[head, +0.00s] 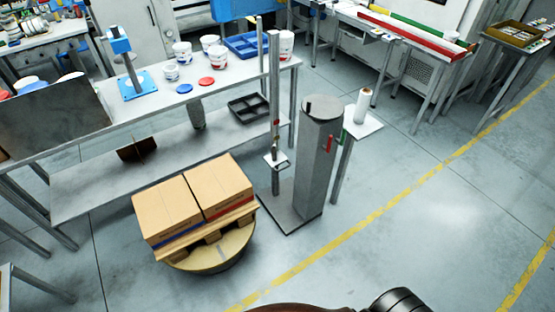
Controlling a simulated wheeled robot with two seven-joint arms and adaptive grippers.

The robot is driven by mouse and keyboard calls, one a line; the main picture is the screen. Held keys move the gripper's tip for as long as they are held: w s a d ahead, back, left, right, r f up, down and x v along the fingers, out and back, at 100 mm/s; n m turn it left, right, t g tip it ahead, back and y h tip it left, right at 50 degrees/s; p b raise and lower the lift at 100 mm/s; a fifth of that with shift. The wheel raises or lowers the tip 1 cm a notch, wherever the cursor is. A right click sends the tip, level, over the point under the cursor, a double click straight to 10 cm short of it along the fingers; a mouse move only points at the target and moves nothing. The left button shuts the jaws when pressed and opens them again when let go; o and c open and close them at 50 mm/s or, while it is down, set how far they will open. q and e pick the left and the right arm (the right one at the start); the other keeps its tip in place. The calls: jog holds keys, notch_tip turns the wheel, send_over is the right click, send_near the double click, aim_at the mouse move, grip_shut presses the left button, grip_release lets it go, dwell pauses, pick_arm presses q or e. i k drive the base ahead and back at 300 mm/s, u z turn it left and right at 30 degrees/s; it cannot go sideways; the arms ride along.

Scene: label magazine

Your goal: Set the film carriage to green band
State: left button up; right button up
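A thin upright mast (274,90) stands on a grey floor plate, left of a thick grey column (314,170). A small light plate (276,159) with a dark piece above it sits low on the mast; it looks like the film carriage, but this is too small to be sure. No gripper shows.
Two cartons (165,210) sit on a wooden pallet (215,234) on a round turntable (215,260), left of the column. A workbench (150,108) is behind. The floor at right, with yellow lines, is clear.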

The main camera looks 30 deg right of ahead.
aim_at(278, 154)
jog(key=u, duration=0.05)
jog(key=k, duration=0.5)
jog(key=z, duration=0.7)
jog(key=i, duration=1.2)
jog(key=u, duration=0.5)
